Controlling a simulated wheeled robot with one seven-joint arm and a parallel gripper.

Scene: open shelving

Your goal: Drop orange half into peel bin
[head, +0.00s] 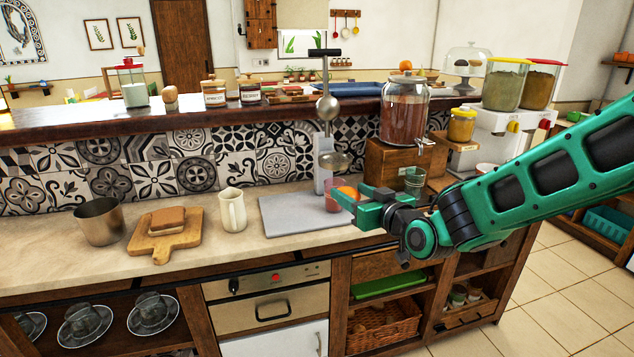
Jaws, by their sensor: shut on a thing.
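My gripper (350,200) is at the right end of the counter, in front of the citrus press. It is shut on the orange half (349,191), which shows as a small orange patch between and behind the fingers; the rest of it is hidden. A round, open metal container (101,222), which looks like the peel bin, stands upright at the left of the counter, well apart from my gripper. Its inside is mostly hidden.
The citrus press (327,110) stands behind a grey board (290,215), with a pinkish glass (332,194) beside my gripper. A cream jug (232,210) and a wooden board (165,237) with a brown block lie between gripper and container. The front counter strip is clear.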

